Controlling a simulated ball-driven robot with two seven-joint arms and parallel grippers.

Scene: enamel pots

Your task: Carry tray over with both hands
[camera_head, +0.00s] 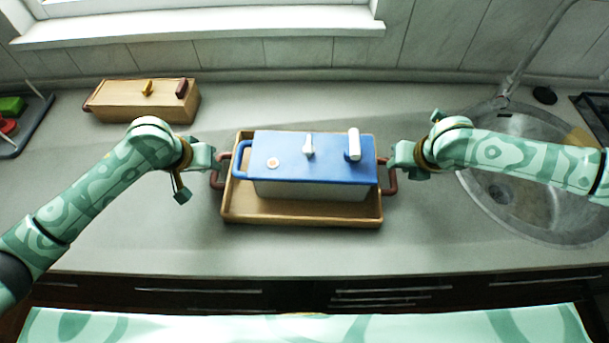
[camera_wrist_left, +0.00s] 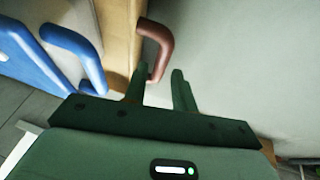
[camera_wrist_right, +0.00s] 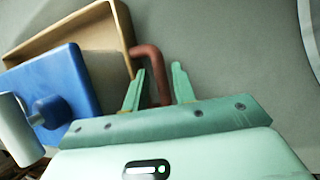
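The wooden tray (camera_head: 300,213) lies on the counter with a reddish-brown handle at each end. A pot with a blue lid (camera_head: 330,148) and pale body sits in it. My left gripper (camera_head: 217,158) is at the tray's left handle (camera_wrist_left: 160,45). In the left wrist view its fingers (camera_wrist_left: 160,82) are apart, with the handle's near end close to the gap. My right gripper (camera_head: 390,156) is at the right handle. In the right wrist view its fingers (camera_wrist_right: 158,80) are apart, with the right handle (camera_wrist_right: 155,72) between them. Finger contact is not clear.
A wooden box (camera_head: 140,100) with a yellow knob stands at the back left. A dark tray (camera_head: 35,120) with green and red items is at the far left. A round sink (camera_head: 520,190) lies at the right. The counter in front is clear.

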